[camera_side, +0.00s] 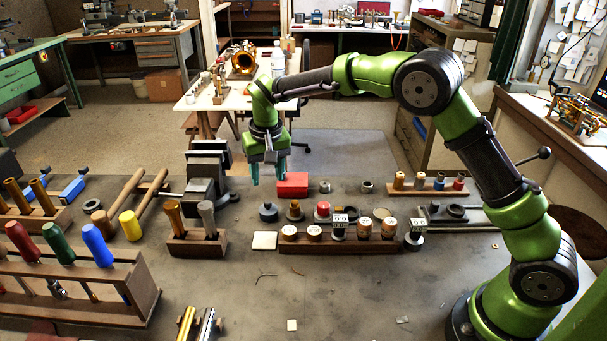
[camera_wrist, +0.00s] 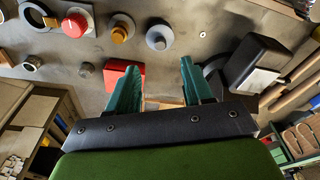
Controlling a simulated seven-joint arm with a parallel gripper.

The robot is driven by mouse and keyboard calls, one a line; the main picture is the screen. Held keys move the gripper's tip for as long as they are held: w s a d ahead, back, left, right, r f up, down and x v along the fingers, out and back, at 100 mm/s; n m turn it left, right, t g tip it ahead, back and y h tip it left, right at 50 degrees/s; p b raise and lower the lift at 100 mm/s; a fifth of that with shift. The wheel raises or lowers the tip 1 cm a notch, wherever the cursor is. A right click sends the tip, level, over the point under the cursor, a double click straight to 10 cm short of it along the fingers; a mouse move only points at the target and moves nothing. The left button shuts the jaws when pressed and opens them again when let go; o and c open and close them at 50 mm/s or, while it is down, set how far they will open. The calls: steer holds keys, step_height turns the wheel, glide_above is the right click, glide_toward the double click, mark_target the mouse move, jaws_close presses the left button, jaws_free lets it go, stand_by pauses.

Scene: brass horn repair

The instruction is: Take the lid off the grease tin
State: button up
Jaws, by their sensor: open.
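Three small round pieces stand on the bench and I cannot tell for sure which is the grease tin: a dark blue-grey one (camera_side: 268,213), one with a brass-coloured top (camera_side: 294,211) and one with a red top (camera_side: 322,210). In the wrist view they show as a grey disc (camera_wrist: 160,38), a brass knob on a grey base (camera_wrist: 121,33) and a red cap on a pale disc (camera_wrist: 74,25). My gripper (camera_side: 268,178) hangs above the bench, behind the blue-grey piece and left of a red box (camera_side: 292,185). Its teal fingers (camera_wrist: 157,63) are apart, with nothing between them.
A vise (camera_side: 207,178) stands left of my gripper. A wooden rack with round pale-topped pieces (camera_side: 340,247) lies in front of the round pieces. A white square (camera_side: 265,241) lies beside it. Tool racks fill the left. The front middle of the bench is mostly clear.

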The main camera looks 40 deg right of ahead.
mark_target(267, 202)
steer(key=f, duration=0.3)
steer(key=w+f, duration=0.1)
steer(key=f, duration=0.4)
steer(key=shift+w+d+f, duration=0.15)
steer(key=shift+d+f, duration=0.05)
steer(key=shift+f, duration=0.1)
jaws_close()
